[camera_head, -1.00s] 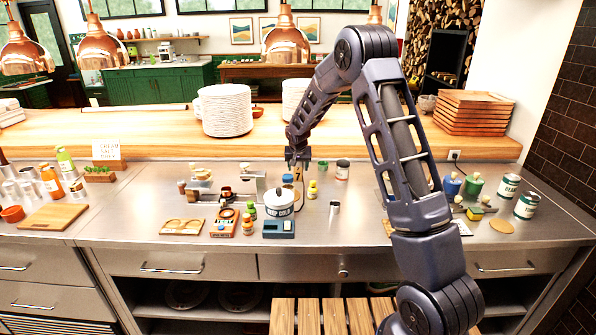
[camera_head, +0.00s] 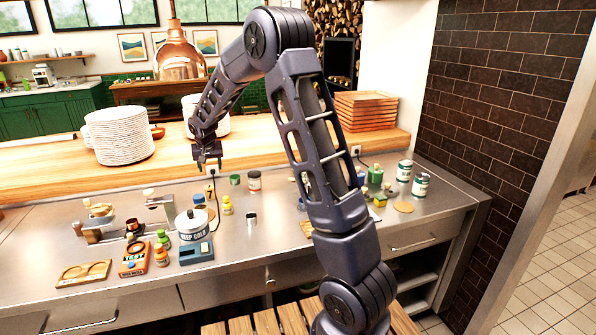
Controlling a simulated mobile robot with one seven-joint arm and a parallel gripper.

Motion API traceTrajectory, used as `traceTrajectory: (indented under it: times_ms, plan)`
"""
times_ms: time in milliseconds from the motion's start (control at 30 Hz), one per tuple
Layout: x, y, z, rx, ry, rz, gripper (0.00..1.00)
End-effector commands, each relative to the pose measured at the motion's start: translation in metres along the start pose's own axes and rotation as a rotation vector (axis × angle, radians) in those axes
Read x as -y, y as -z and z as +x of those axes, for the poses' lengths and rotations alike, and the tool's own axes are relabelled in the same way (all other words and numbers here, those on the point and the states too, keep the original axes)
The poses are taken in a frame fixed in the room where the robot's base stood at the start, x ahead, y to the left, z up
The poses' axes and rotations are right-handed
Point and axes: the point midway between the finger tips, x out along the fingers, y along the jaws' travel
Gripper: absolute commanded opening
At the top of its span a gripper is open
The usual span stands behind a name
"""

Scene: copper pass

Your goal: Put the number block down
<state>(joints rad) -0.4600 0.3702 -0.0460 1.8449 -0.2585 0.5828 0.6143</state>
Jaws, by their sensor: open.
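My gripper (camera_head: 208,164) hangs at the end of my raised arm, in front of the wooden ledge's front edge and above the back of the steel counter. It is open, though its fingers look small and dark. The steel counter (camera_head: 255,254) holds many small items below the gripper.
An orange device (camera_head: 135,259) and a wooden tray (camera_head: 83,273) lie left. Green-and-white cans (camera_head: 420,185) stand right. Plates (camera_head: 118,137) are stacked on the ledge.

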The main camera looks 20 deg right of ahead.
Motion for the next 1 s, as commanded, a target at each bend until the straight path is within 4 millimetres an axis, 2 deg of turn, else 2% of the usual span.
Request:
traceTrajectory:
  times_ms: [33, 267, 467, 700, 1000]
  plan:
    - [-0.012, -0.001, -0.016, -0.005, 0.0, 0.006, 0.58]
    - [-0.074, -0.024, -0.085, -0.002, -0.004, 0.016, 0.58]
    - [-0.123, -0.056, -0.139, 0.0, -0.007, 0.022, 0.58]
    - [-0.173, -0.105, -0.196, 0.001, -0.007, 0.025, 0.58]
    - [-0.223, -0.181, -0.25, -0.001, -0.005, 0.022, 0.58]
